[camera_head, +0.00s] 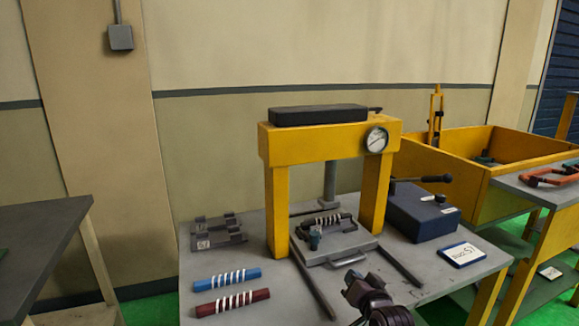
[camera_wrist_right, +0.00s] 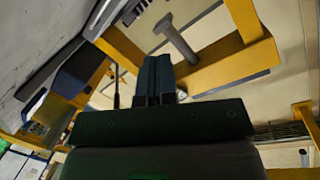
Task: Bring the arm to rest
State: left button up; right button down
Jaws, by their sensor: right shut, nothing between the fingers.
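My right gripper (camera_head: 353,284) comes in at the bottom middle of the head view, in front of the yellow press (camera_head: 278,205) and its grey sliding tray (camera_head: 340,253). In the right wrist view its two fingers (camera_wrist_right: 153,78) are together with nothing between them. A dark coil piece with white windings (camera_head: 328,219) lies in the tray under the press ram. The gripper appears apart from the tray. My left gripper is not in view.
A blue bar (camera_head: 227,279) and a dark red bar (camera_head: 232,302), both white-wound, lie on the grey table's left. Grey holders (camera_head: 216,233) sit behind them. A blue-grey box (camera_head: 422,212) and a small sign (camera_head: 463,254) are at right. A yellow bin (camera_head: 470,185) stands beyond.

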jog(key=s+d+f+n+g+h, duration=0.1)
jog(key=s+d+f, duration=0.3)
jog(key=s, duration=0.8)
jog(key=s+d+f+n+g+h, duration=0.2)
jog(key=s+f, duration=0.6)
jog(key=s, duration=0.5)
jog(key=s+d+f+n+g+h, duration=0.1)
jog(key=s+d+f, duration=0.4)
jog(key=s, duration=0.7)
jog(key=shift+s+d+f+n+g, duration=0.3)
jog(key=shift+s+d+f, duration=0.1)
jog(key=shift+f, duration=0.25)
